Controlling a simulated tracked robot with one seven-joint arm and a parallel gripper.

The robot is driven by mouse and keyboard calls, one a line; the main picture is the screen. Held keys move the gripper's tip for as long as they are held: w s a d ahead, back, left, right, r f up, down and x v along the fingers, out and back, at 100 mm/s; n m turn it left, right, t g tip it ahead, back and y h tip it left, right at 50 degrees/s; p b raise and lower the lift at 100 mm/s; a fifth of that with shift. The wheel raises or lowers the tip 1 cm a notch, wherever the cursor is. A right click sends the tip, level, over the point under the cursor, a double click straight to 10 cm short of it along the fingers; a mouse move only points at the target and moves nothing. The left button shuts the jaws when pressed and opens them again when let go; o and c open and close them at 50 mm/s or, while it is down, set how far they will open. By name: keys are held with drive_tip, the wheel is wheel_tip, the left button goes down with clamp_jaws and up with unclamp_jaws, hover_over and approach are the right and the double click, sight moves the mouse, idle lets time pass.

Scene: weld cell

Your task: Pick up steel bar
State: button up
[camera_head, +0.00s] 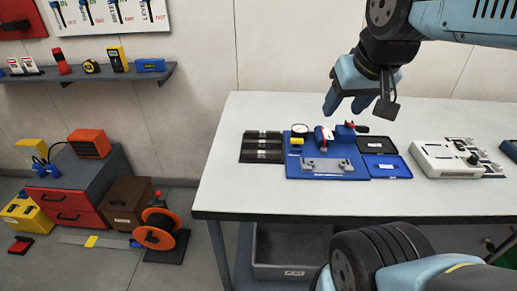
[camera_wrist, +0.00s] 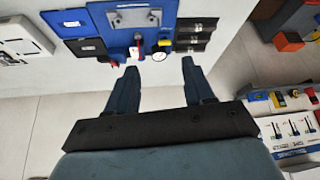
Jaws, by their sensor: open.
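A black rack (camera_head: 262,147) with three rows lies at the left of the white bench. Each row has a small light patch and may hold a steel bar; the bars are too small to tell clearly. The rack also shows at the top of the wrist view (camera_wrist: 194,36). My gripper (camera_head: 345,106) hangs above the back of the blue fixture (camera_head: 312,172), up and to the right of the rack. In the wrist view its two fingers (camera_wrist: 160,66) are spread apart with nothing between them.
A round dial gauge (camera_head: 300,128) stands at the back of the blue fixture. The bench's (camera_head: 225,170) left end is bare. A shelf (camera_head: 85,76) with tools is on the wall.

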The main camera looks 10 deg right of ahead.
drive_tip(key=shift+w, duration=0.25)
drive_tip(key=shift+c, duration=0.3)
drive_tip(key=m+g, duration=0.6)
drive_tip(key=m, duration=1.4)
hover_over(262, 155)
wheel_tip(262, 155, down, 14)
drive_tip(key=f, duration=1.3)
drive_tip(key=shift+w+f, duration=0.25)
drive_tip(key=shift+w, duration=0.15)
clamp_jaws()
